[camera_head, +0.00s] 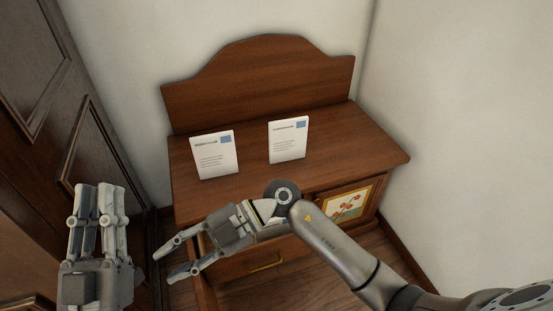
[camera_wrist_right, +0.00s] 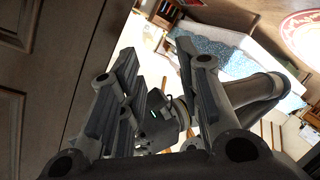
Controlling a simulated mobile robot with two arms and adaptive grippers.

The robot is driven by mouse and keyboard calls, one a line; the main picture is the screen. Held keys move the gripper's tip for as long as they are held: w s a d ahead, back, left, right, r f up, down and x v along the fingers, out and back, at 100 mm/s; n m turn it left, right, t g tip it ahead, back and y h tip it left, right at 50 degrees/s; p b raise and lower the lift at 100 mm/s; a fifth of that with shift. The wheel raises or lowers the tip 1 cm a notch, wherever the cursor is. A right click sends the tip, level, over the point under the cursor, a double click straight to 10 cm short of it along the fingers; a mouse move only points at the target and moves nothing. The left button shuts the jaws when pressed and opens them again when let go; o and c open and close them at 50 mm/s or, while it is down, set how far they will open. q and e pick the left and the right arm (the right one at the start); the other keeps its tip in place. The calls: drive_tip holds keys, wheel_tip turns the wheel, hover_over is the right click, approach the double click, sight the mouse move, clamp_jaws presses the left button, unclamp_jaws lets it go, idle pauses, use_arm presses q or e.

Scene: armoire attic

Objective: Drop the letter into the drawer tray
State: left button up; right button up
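Two white letters with blue stamp corners are on top of the brown wooden cabinet: a left letter (camera_head: 214,155) and a right letter (camera_head: 288,139). They look propped nearly upright and are apart from each other. A brass-handled drawer front (camera_head: 265,262) shows low on the cabinet; the tray's inside cannot be made out, and my right arm covers part of this area. My right gripper (camera_head: 165,266) is open and empty, in front of the cabinet's left side, pointing left. My left gripper (camera_head: 98,188) points up at the left, away from the letters; its fingers look close together, their gap unclear.
The cabinet top (camera_head: 366,142) has bare room right of the letters. A flower-painted panel (camera_head: 350,203) is on the cabinet's right front. A dark panelled armoire (camera_head: 95,165) stands at the left, close to my left gripper. White walls close off the back and right.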

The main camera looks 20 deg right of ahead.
drive_tip(key=s+d+r+m+t+y, duration=0.1)
drive_tip(key=d+r+t+y, duration=0.15)
drive_tip(key=r+y, duration=0.4)
drive_tip(key=s+d+r+m+t+y, duration=0.1)
drive_tip(key=r+t+y, duration=0.25)
drive_tip(key=r, duration=0.55)
drive_tip(key=w+d+m+t+h, duration=0.1)
drive_tip(key=d+m+t+h, duration=0.7)
drive_tip(key=m+t+h, duration=0.1)
drive_tip(key=w+d+r+m+t+h, duration=0.1)
drive_tip(key=w+d+m+t+h, duration=0.1)
drive_tip(key=d+m+t+h, duration=0.6)
drive_tip(key=m+t+h, duration=0.1)
drive_tip(key=m+t, duration=0.2)
drive_tip(key=m, duration=0.2)
drive_tip(key=shift+w+d+m+h, duration=0.15)
drive_tip(key=shift+w+m+h, duration=0.15)
drive_tip(key=shift+m+h, duration=0.1)
drive_tip(key=shift+w, duration=0.1)
